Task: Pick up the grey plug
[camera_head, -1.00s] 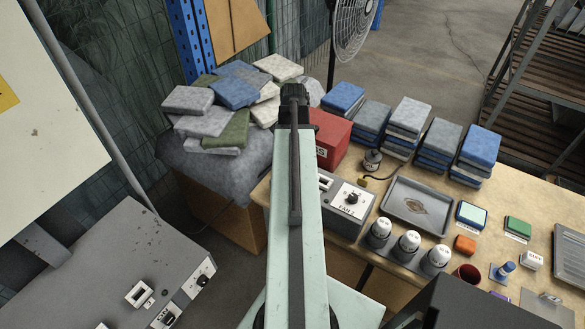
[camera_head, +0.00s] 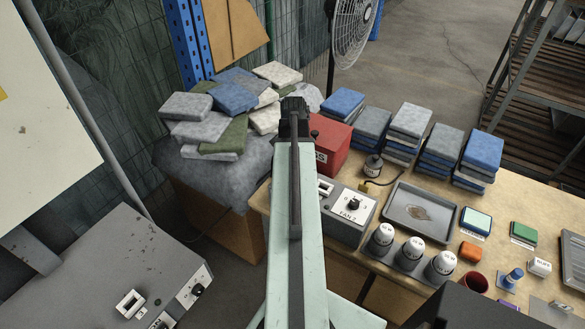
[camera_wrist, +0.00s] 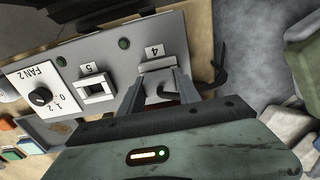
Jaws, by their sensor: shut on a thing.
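In the wrist view my gripper (camera_wrist: 158,78) reaches to the socket marked 4 on the grey control box (camera_wrist: 128,57). Its two dark fingers are closed on a pale grey piece, the grey plug (camera_wrist: 158,65), right at the socket. I cannot tell whether the plug is still seated in it. In the head view my arm hides the plug and the fingertips, and the grey control box (camera_head: 340,226) shows beside the arm.
Socket 5 (camera_wrist: 97,88) and the FAN 2 dial (camera_wrist: 40,97) sit beside socket 4. Stacked cloths (camera_head: 225,115) lie behind my arm.

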